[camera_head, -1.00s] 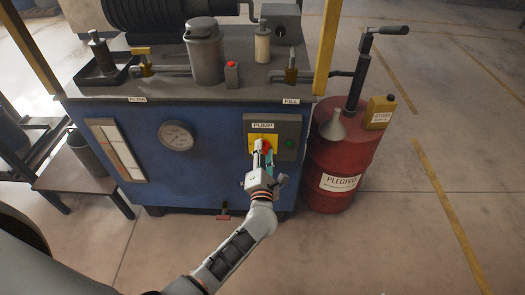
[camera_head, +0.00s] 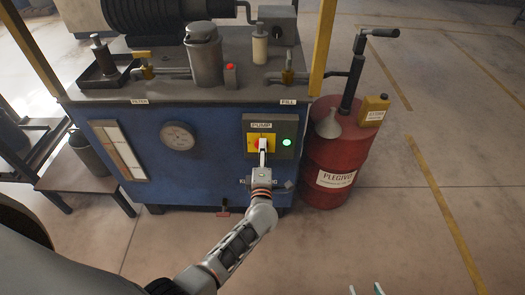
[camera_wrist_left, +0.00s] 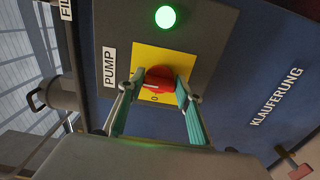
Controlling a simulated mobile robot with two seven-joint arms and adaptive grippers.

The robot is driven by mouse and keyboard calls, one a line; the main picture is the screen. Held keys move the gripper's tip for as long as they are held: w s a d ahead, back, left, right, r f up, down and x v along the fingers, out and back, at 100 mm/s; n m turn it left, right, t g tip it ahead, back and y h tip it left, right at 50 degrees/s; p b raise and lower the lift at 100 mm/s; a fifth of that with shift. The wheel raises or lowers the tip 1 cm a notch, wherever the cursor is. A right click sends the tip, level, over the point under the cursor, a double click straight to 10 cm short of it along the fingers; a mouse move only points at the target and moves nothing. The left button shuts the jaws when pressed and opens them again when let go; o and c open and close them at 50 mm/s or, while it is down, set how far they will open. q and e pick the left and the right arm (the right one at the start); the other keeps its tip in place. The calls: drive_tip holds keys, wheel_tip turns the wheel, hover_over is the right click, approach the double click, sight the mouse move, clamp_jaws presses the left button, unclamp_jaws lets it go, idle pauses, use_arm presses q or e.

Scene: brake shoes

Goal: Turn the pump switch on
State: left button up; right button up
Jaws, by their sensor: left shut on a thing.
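The red pump switch (camera_head: 263,144) sits on a yellow plate in the grey PUMP box on the front of the blue machine. In the left wrist view the round red knob (camera_wrist_left: 158,78) lies between two teal-padded fingers. My left gripper (camera_head: 262,152) is at the switch and shut on it; its fingers cover part of the knob. The green lamp (camera_head: 287,142) right of the switch is lit, and it glows in the wrist view too (camera_wrist_left: 165,17). Only the fingertips of my right gripper (camera_head: 366,290) show at the bottom edge, apart and empty.
A red drum (camera_head: 335,165) with a funnel, hand pump and yellow can stands right of the machine. A gauge (camera_head: 178,136) is left of the switch. A small stand (camera_head: 85,175) is at the left. The floor at right is clear.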

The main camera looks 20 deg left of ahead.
drive_tip(key=shift+w+d+r, duration=0.1)
drive_tip(key=shift+w+r, duration=0.05)
drive_tip(key=shift+w, duration=0.2)
use_arm(q)
drive_tip(key=o, duration=1.1)
use_arm(e)
drive_tip(key=shift+w, duration=0.15)
use_arm(q)
drive_tip(key=v, duration=0.7)
drive_tip(key=shift+s+d, duration=0.1)
drive_tip(key=shift+s, duration=0.15)
use_arm(e)
drive_tip(key=shift+s, duration=0.25)
